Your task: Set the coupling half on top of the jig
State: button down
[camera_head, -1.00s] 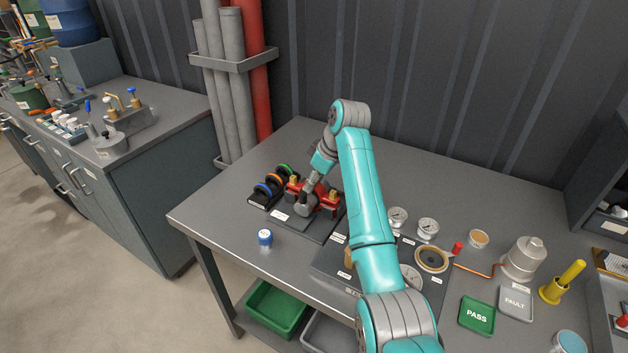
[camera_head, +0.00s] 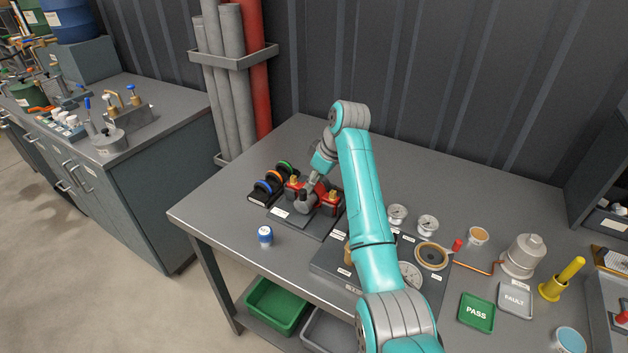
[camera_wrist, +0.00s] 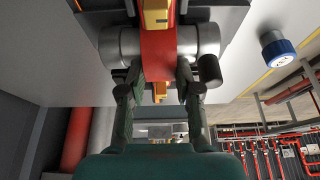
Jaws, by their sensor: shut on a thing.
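My gripper (camera_head: 309,199) is at the jig (camera_head: 330,208), a red fixture with yellow tops on a dark plate at the table's left. In the wrist view the two dark fingers of my gripper (camera_wrist: 159,78) close on the sides of a red part (camera_wrist: 158,48), which I take to be the coupling half. A grey rounded cylinder (camera_wrist: 118,45) lies across behind it and shows on both sides. The fingers and arm partly hide this spot in the head view. I cannot tell whether the held part rests on the jig.
Blue, orange and green rings (camera_head: 273,180) stand in a black rack left of the jig. A blue-capped jar (camera_head: 265,236) stands in front. Gauges (camera_head: 428,226) and PASS (camera_head: 477,315) and FAULT (camera_head: 515,300) trays lie to the right. The table's back left is clear.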

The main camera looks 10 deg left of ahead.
jog(key=c, duration=1.2)
grip_release()
jog(key=shift+o, duration=0.2)
jog(key=shift+r, duration=0.1)
jog(key=shift+r, duration=1.65)
jog(key=o, duration=0.6)
jog(key=shift+c, duration=0.2)
jog(key=shift+o, duration=1.3)
